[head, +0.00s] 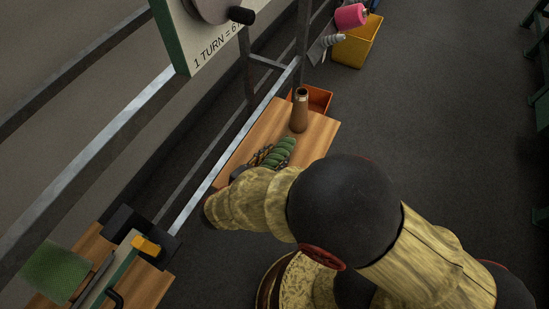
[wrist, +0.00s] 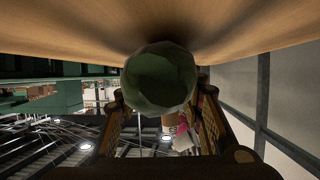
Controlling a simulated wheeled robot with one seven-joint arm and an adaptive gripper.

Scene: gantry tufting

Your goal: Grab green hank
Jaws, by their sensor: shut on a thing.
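The green hank (head: 283,150) is on or just above a wooden shelf (head: 318,140) in the head view. In the wrist view the hank (wrist: 160,78) shows end-on as a round green shape between the fingers. My gripper (head: 267,157) is shut on the hank, with its dark, yellow-patterned fingers on either side. In the wrist view my gripper (wrist: 160,100) has a finger at each side of the hank. The wooden surface fills the top of the wrist view, close to the hank. I cannot tell whether the hank touches it. My arm hides part of the shelf.
A brown bottle-like cone (head: 299,112) stands on the shelf beyond the hank, near an orange bin (head: 320,97). A grey metal rail (head: 222,165) runs along the shelf's left side. A yellow bin (head: 359,45) stands farther back.

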